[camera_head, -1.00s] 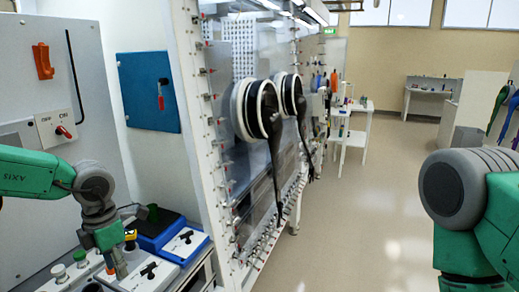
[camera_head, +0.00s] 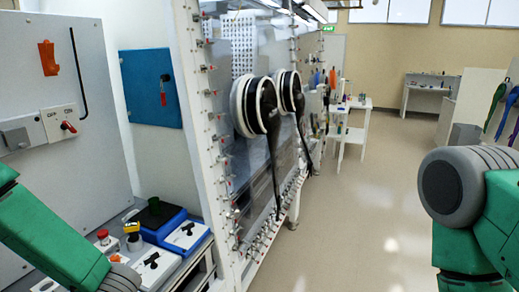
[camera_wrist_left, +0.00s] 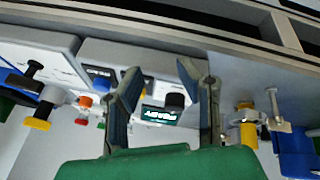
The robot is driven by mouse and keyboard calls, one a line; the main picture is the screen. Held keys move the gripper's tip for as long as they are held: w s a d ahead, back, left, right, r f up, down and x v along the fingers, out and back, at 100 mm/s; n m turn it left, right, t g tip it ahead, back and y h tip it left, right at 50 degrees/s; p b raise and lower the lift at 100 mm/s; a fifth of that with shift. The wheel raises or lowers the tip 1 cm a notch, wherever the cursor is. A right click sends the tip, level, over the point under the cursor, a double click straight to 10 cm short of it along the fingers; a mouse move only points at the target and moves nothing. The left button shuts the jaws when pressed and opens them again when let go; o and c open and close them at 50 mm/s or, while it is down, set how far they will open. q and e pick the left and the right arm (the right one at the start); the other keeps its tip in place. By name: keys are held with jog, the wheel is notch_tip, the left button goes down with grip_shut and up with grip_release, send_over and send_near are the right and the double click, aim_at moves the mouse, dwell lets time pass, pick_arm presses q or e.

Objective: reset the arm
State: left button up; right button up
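My left arm (camera_head: 55,240) comes in from the left edge of the head view and slopes down to the right. Its grey wrist joint sits at the bottom edge, in front of the bench equipment, and the gripper is out of that view. In the left wrist view my left gripper (camera_wrist_left: 163,72) has its two dark fingers spread apart, with nothing held between them. My right arm (camera_head: 480,205) shows at the right edge of the head view as a grey joint and green links. My right gripper is not in view.
White instrument boxes (camera_head: 160,268) and a blue device (camera_head: 160,222) stand close beside my left arm. A red button (camera_head: 103,236) sits behind it. The tall glovebox (camera_head: 225,130) with black gloves rises to their right. The floor (camera_head: 340,230) between it and my right arm is clear.

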pick_arm(q)
jog(key=s+d+f+m+g+h, duration=0.15)
jog(key=s+f+m, duration=0.25)
jog(key=s+m, duration=0.65)
jog(key=s+d+f+m+g+h, duration=0.1)
jog(key=s+d+f+m+h, duration=0.2)
jog(key=s+f+m, duration=0.75)
jog(key=s+f+n+b, duration=0.2)
jog(key=f+b, duration=0.9)
jog(key=b, duration=0.6)
jog(key=shift+s+a+n, duration=0.15)
jog(key=shift+s+n, duration=0.15)
jog(key=shift+s, duration=0.45)
